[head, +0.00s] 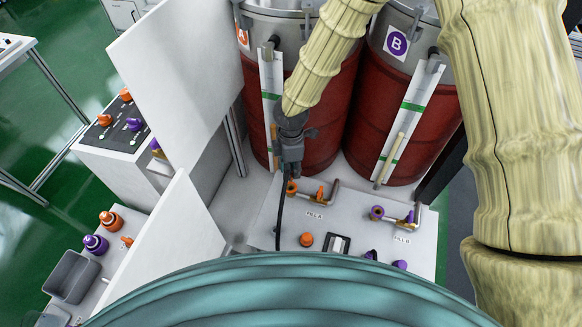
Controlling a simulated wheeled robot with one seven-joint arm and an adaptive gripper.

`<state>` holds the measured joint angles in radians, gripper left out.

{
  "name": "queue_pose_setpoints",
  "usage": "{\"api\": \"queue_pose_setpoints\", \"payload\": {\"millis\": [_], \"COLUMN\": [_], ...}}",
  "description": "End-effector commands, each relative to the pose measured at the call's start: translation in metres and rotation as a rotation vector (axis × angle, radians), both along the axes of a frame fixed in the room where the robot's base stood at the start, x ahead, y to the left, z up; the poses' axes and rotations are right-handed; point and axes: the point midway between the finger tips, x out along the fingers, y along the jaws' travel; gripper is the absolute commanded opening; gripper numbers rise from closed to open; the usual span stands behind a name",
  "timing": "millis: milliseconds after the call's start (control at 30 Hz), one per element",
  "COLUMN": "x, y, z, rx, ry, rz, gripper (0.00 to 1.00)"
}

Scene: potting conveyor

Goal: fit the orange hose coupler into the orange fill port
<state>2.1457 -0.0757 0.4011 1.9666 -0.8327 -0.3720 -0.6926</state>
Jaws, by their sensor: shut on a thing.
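My gripper (292,165) points down in front of drum A, shut on the coupler end of a black hose (280,222). The coupler itself is mostly hidden by the jaws, and its colour cannot be made out. The orange fill port (291,188) is the orange-ringed pipe end at FILL A on the pale panel, just below my fingertips in the picture. Whether coupler and port touch cannot be told from this view. An orange valve handle (320,193) sits on the pipe right of the port.
The purple port (377,212) at FILL B is to the right. An orange knob (306,239) is on the panel's front part. Red drums (412,125) stand behind, with white gauge boards (408,120). White upright panels (180,80) bound the left side.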

Motion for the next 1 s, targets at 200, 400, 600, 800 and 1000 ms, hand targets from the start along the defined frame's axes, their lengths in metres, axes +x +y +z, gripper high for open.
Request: {"api": "queue_pose_setpoints", "payload": {"millis": [200,400,600,800,1000], "x": [-0.002,0.003,0.003,0.003,0.003], "y": [0.0,0.0,0.0,0.0,0.0], "z": [-0.012,-0.021,-0.019,-0.019,-0.019], "rx": [-0.002,-0.002,-0.001,-0.001,-0.001], "ry": [-0.001,0.004,0.001,0.001,0.001], "rz": [0.002,0.002,0.0,0.0,0.0], "gripper": [0.0,0.0,0.0,0.0,0.0]}}
